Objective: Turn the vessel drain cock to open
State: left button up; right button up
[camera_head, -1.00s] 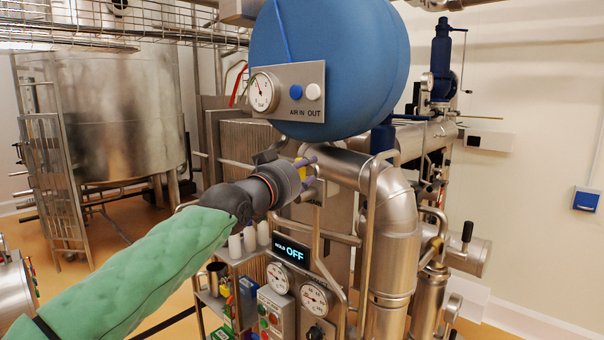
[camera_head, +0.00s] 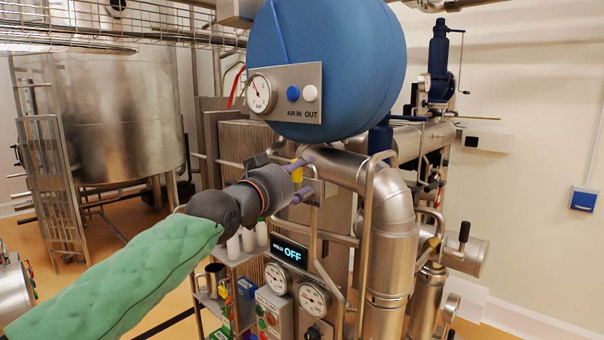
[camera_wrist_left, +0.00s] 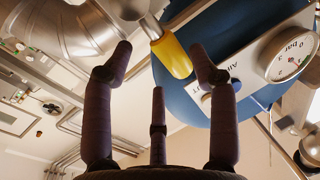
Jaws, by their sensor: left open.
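The drain cock's yellow handle (camera_head: 296,171) shows partly behind my left gripper in the head view, below the blue vessel (camera_head: 330,70). A partly covered label reading "RAIN" sits just below it. In the left wrist view the yellow handle (camera_wrist_left: 171,56) runs from a metal stem down between the spread fingers. My left gripper (camera_head: 304,178) is open around the handle, with a finger on either side and a third finger (camera_wrist_left: 158,110) below. I see gaps between the fingers and the handle in the wrist view. My right gripper is not in view.
A gauge panel (camera_head: 290,92) hangs on the vessel just above the gripper. Bent steel pipes (camera_head: 392,215) stand close on the right. A display reading "HOLD OFF" (camera_head: 290,252) and dial gauges lie below. A shelf with bottles and boxes stands lower left.

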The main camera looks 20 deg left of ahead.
pick_arm(q)
jog(key=s+a, duration=0.1)
jog(key=s, duration=0.8)
jog(key=shift+s+f, duration=0.15)
jog(key=shift+s, duration=0.1)
